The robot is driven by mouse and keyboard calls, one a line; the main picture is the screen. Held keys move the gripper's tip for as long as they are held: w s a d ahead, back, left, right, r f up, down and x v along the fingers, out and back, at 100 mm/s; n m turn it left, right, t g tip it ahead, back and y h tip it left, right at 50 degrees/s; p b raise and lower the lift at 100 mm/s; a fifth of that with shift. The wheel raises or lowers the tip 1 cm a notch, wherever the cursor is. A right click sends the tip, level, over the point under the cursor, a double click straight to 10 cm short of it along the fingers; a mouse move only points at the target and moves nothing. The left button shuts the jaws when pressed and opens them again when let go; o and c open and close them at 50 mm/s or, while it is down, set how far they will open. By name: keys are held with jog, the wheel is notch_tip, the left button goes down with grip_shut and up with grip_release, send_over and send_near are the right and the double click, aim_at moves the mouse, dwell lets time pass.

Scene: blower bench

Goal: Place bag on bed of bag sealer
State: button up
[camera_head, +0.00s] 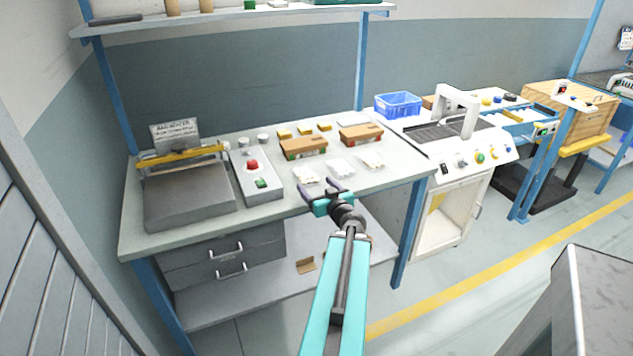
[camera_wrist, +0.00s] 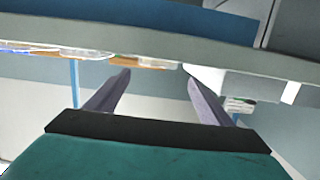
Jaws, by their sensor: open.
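Several small clear-white bags lie on the bench: a left bag (camera_head: 305,174), a middle bag (camera_head: 340,168) and a right bag (camera_head: 371,160). The bag sealer stands at the bench's left end, with a flat grey bed (camera_head: 188,203) and a raised yellow bar (camera_head: 182,155) behind it. The bed is bare. My gripper (camera_head: 320,187) is open and empty at the bench's front edge, in front of the left and middle bags and right of the sealer. In the wrist view its fingers (camera_wrist: 157,76) are spread with nothing between them; pale shapes at upper left may be bags.
A control box (camera_head: 256,176) with red and green buttons stands beside the sealer. Two brown boxes (camera_head: 303,147) (camera_head: 360,134) sit behind the bags. A blue crate (camera_head: 398,104) and a white machine (camera_head: 455,135) stand right. A shelf (camera_head: 235,16) hangs above.

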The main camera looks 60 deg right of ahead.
jog(key=shift+s+a+r+p, duration=0.35)
jog(key=shift+s+p, duration=0.1)
jog(key=shift+p, duration=1.6)
jog(key=shift+s+a+f+p, duration=0.15)
jog(key=shift+s+p, duration=0.05)
jog(key=shift+p, duration=0.45)
jog(key=shift+o, duration=0.4)
jog(key=shift+w+f+b, duration=0.1)
jog(key=shift+f+b, duration=0.15)
jog(key=shift+b, duration=0.35)
jog(key=shift+b, duration=0.4)
